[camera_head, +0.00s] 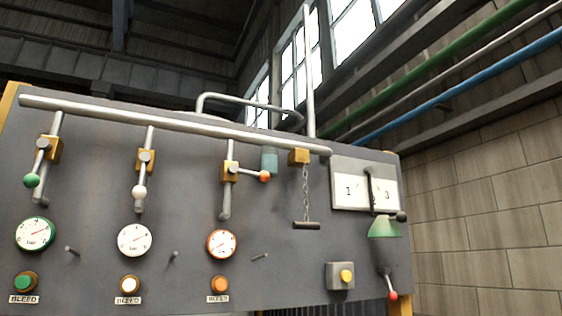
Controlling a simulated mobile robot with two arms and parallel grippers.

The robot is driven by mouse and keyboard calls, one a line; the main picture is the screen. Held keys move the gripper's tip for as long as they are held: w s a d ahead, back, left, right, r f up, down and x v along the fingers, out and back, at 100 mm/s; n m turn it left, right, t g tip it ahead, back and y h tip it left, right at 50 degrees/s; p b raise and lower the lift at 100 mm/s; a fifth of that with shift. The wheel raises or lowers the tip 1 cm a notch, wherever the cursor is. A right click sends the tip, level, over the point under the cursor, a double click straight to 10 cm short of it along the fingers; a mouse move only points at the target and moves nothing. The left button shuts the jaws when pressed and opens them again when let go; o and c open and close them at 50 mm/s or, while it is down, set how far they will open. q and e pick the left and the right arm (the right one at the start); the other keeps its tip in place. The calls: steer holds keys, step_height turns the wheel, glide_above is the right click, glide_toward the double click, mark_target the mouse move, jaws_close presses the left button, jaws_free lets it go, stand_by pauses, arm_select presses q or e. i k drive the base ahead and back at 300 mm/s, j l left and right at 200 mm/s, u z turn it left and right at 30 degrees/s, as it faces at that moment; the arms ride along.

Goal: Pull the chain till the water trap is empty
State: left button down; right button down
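A thin chain (305,184) hangs from a brass block (299,157) near the right end of the grey pipe. A dark bar handle (307,225) hangs level at its lower end, with nothing touching it. A bluish, see-through cup (269,160) sits under the pipe just left of the brass block. It may be the water trap; I cannot tell whether it holds water. Neither of my grippers is in view.
The grey panel (180,192) carries three lever valves with green, white and red-orange knobs, three gauges and three BLEED buttons. Right of the chain are a white display (349,192), a green funnel-shaped part (384,227), a yellow button (346,276) and a red-knobbed lever (392,295).

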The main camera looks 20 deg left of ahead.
mark_target(296, 225)
steer(key=i+l, duration=0.5)
steer(key=i, duration=0.15)
steer(key=i+l+u, duration=0.1)
steer(key=i+l, duration=0.35)
steer(key=i, duration=0.2)
steer(key=u, duration=1.9)
